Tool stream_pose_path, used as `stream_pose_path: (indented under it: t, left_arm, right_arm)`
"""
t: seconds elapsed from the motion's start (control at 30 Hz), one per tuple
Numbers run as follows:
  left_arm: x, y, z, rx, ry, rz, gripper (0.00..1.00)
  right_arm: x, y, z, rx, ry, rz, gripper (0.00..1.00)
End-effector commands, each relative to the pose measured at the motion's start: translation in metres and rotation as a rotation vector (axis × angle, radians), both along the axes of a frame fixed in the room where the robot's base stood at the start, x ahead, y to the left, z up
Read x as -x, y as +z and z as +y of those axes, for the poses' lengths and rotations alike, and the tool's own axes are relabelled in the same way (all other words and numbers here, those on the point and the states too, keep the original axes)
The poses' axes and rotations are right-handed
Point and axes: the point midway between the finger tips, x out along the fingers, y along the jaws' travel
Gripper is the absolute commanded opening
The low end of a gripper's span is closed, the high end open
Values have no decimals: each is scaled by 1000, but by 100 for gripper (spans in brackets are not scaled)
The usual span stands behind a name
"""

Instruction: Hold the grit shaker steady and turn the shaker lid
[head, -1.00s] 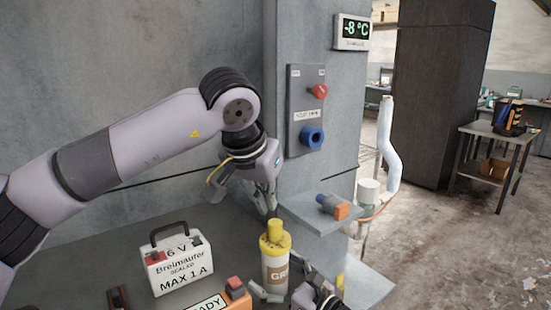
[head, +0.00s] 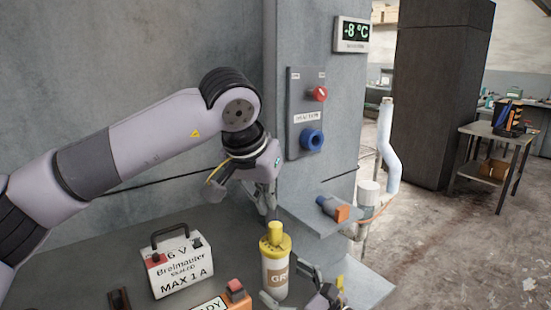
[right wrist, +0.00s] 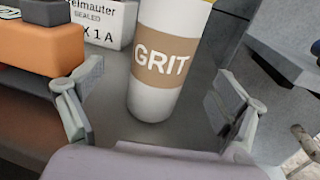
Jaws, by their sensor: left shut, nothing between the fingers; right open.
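The grit shaker (head: 274,277) stands upright on the grey bench, white with a brown GRIT label. Its yellow shaker lid (head: 275,246) has a raised knob on top. My left gripper (head: 270,214) is shut and empty, just above and slightly left of the knob. It looks clear of the lid, but the exact gap is hard to judge. My right gripper (head: 288,288) is open low at the shaker, one finger on each side. In the right wrist view the shaker body (right wrist: 155,95) stands between the spread fingers, with gaps on both sides; its lid is mostly cut off.
A white 6 V battery box (head: 180,268) with a dark handle stands left of the shaker. An orange block with a red button (head: 236,290) is close beside it. A grey wall shelf (head: 312,228) at right holds a blue and orange plug (head: 334,208).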

Motion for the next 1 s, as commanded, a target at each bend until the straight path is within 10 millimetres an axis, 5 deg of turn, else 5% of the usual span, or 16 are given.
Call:
stream_pose_path:
  t: [1.0]
  left_arm:
    - [0,3,0,0,0,0,0]
  right_arm:
    - [27,0,-26,1,1,1,91]
